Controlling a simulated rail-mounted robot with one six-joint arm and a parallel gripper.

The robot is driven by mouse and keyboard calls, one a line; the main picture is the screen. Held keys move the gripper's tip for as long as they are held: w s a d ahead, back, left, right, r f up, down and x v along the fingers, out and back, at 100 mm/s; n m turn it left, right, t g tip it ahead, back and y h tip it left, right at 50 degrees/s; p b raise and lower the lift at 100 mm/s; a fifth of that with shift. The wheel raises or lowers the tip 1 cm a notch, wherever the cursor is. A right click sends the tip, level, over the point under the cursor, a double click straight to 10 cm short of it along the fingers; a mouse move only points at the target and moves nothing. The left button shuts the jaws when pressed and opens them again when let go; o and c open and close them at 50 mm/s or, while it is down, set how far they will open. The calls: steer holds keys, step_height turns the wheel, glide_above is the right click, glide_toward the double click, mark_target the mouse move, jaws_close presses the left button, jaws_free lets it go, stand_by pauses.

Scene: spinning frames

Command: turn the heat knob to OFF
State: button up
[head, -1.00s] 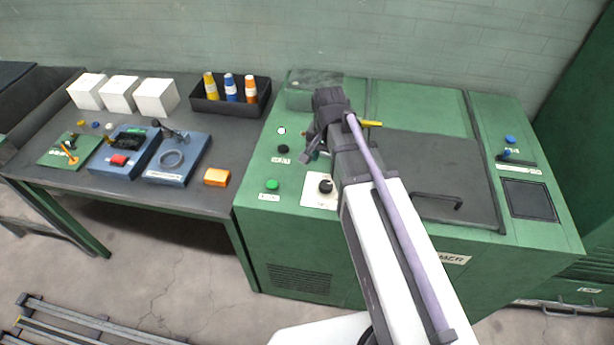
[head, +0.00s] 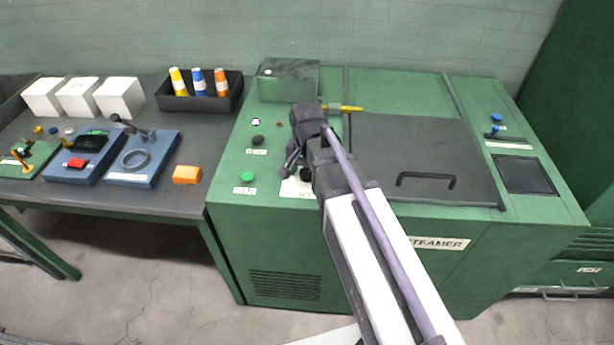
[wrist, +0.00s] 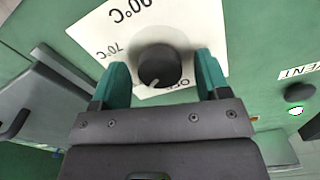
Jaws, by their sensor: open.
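The heat knob (wrist: 158,65) is a round black knob on a white label plate (wrist: 95,28) in the wrist view. The plate reads 90°C and 70°C, with OFF partly hidden near my gripper. A small pale mark shows on the knob's near rim, slightly left of its middle. My gripper (wrist: 162,76) is open, with one green finger on each side of the knob; contact is not visible. In the head view my gripper (head: 292,163) is over the plate, and the knob (head: 306,175) is partly hidden by my arm.
The green steamer (head: 300,225) carries a green button (head: 248,177), a black knob (head: 258,140) and a dark lid with a handle (head: 427,178). A raised green box (head: 288,82) stands behind my gripper. A work table (head: 185,205) with several items is on the left.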

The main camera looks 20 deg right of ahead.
steer(key=shift+r, duration=0.1)
steer(key=c, duration=0.9)
steer(key=n, duration=1.2)
stand_by(0.5)
